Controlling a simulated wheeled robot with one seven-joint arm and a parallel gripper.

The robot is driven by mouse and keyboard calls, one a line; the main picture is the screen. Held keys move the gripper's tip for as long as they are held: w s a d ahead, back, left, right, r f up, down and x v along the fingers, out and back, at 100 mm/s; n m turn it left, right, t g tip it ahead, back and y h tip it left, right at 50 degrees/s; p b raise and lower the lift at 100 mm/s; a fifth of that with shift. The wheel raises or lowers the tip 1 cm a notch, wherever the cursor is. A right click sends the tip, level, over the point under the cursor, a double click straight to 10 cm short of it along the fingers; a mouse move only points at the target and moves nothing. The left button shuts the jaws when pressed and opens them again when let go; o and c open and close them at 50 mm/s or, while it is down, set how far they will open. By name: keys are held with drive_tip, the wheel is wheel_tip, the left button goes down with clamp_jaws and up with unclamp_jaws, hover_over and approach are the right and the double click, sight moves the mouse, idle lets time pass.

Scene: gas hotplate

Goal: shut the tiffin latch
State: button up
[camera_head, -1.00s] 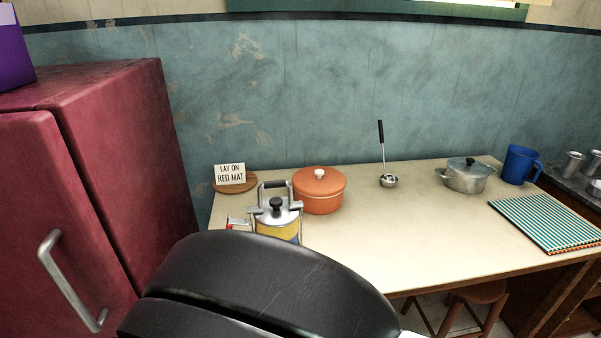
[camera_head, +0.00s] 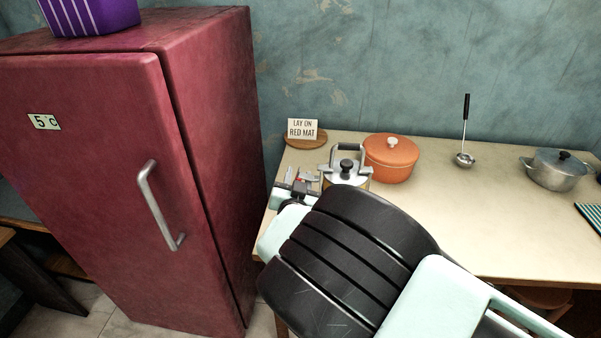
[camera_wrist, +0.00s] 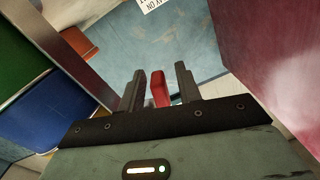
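The tiffin (camera_head: 347,172) stands on the table with a grey lid, black knob and raised metal handle; my arm hides its lower part. In the wrist view its green tier (camera_wrist: 22,58) and blue tier (camera_wrist: 52,112) show at left, beside a metal side strip (camera_wrist: 75,62). The red latch tab (camera_wrist: 160,90) lies between my fingertips, with a gap visible on each side. My gripper (camera_wrist: 162,85) is open around it. In the head view my gripper (camera_head: 297,184) is just left of the tiffin.
A maroon fridge (camera_head: 100,140) stands close on the left. An orange pot (camera_head: 390,160) is right behind the tiffin, and a sign (camera_head: 303,129) on a wooden disc stands behind it. A ladle (camera_head: 465,158) and a grey pot (camera_head: 558,170) are farther right.

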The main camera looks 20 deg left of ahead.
drive_tip(key=shift+w+a, duration=0.1)
drive_tip(key=shift+w, duration=0.25)
clamp_jaws()
